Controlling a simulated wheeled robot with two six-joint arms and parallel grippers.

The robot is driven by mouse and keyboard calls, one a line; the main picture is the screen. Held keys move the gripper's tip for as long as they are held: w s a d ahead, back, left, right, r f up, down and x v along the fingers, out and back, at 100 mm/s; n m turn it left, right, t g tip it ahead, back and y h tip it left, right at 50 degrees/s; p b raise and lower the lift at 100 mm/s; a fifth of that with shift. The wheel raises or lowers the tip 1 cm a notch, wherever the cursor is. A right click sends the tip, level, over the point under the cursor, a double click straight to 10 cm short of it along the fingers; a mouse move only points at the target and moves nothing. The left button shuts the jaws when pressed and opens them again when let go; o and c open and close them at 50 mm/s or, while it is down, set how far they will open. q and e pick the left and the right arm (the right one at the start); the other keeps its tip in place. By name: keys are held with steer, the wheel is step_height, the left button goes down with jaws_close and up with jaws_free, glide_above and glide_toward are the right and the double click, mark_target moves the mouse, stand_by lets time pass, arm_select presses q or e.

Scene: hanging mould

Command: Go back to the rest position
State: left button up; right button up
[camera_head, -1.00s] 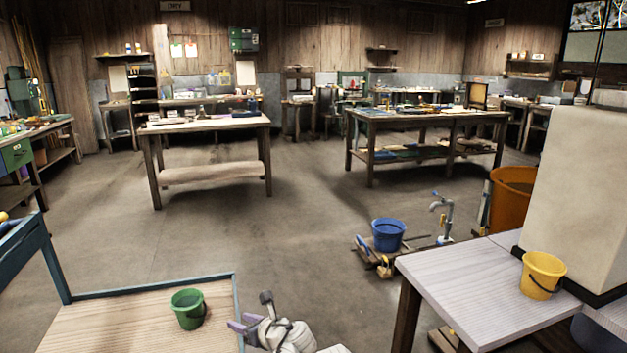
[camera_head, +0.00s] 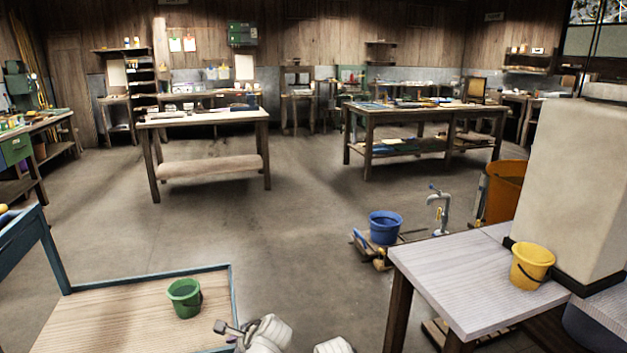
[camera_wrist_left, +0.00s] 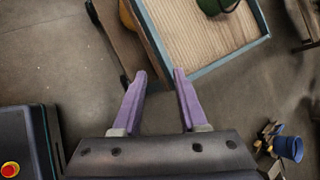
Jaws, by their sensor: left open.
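My left gripper (camera_wrist_left: 159,74) shows in the left wrist view with its two purple fingers spread apart and nothing between them. Behind the fingers are the floor and the blue-edged wooden tray (camera_wrist_left: 205,68), and the gripper is apart from both. In the head view only a pale part of my left arm shows at the bottom, right of the tray (camera_head: 120,312); its fingers are not clearly visible there. My right gripper is in neither view.
A green bucket (camera_head: 184,299) stands on the tray. A yellow bucket (camera_head: 531,266) stands on the pale table (camera_head: 455,282) at right. A blue bucket (camera_head: 385,227) stands low beyond it by a tap (camera_head: 438,205).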

arm_select(q)
steer(key=s+d+f+n+g+h, duration=0.2)
steer(key=s+f+n+h, duration=0.15)
steer(key=n, duration=0.55)
steer(key=s+d+f+n+g+h, duration=0.1)
steer(key=s+f+n+g+h, duration=0.15)
steer(key=s+n+h, duration=0.4)
steer(key=s+d+r+m+y+p, duration=0.15)
steer(key=s+d+y, duration=0.3)
steer(key=d, duration=0.75)
step_height(320, 180, up, 30)
steer(key=p, duration=2.9)
steer(key=shift+s+a+f+g, duration=0.2)
steer(key=shift+a+f+g, duration=0.05)
steer(key=shift+g, duration=0.2)
steer(key=shift+h, duration=0.25)
